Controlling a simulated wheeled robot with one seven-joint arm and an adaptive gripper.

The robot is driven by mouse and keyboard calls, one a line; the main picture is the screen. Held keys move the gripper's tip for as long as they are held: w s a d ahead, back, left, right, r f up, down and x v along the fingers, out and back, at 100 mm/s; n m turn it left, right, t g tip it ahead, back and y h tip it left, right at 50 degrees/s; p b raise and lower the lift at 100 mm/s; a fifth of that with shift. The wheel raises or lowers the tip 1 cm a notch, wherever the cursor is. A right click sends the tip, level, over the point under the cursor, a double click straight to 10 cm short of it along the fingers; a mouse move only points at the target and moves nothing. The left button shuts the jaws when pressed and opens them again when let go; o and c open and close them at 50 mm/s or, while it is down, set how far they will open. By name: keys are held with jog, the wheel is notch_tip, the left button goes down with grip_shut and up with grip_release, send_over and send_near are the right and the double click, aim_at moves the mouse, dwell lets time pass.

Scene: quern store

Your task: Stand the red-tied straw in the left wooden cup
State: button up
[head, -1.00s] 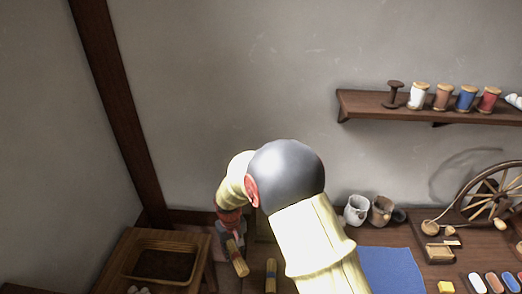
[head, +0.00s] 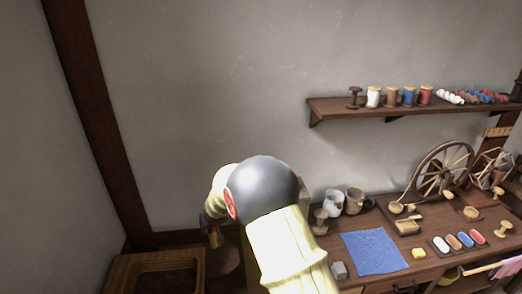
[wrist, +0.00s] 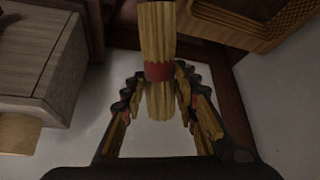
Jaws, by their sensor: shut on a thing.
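The red-tied straw (wrist: 158,28) is a short yellow bundle with a red band round its lower middle, in the wrist view. My gripper (wrist: 159,78) is shut on it near the red band, with a ridged finger on each side. In the head view my gripper (head: 212,226) is at the left of the arm, partly hidden by it, and the straw (head: 215,239) shows as a small yellowish piece beneath. I cannot make out the left wooden cup in either view.
A wooden box (head: 138,266) stands at the lower left. The workbench holds a blue cloth (head: 374,252), two mugs (head: 333,203), and a spinning wheel (head: 443,172). A wall shelf (head: 400,108) carries spools. In the wrist view, wooden furniture (wrist: 38,50) is on the left.

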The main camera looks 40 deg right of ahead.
jog(key=w+d+r+m+t+h+p, duration=0.15)
jog(key=d+r+m+t+h, duration=0.5)
jog(key=d+r, duration=1.95)
notch_tip(320, 180, down, 14)
jog(key=d+n+t+h+b, duration=0.1)
jog(key=n+t+b, duration=0.1)
jog(key=b, duration=0.4)
jog(key=shift+d+r+n+h+b, duration=0.2)
jog(key=shift+d+n+h+b, duration=0.1)
jog(key=shift+n+h+b, duration=0.05)
jog(key=shift+s, duration=0.1)
jog(key=o, duration=1.2)
jog(key=shift+s, duration=0.1)
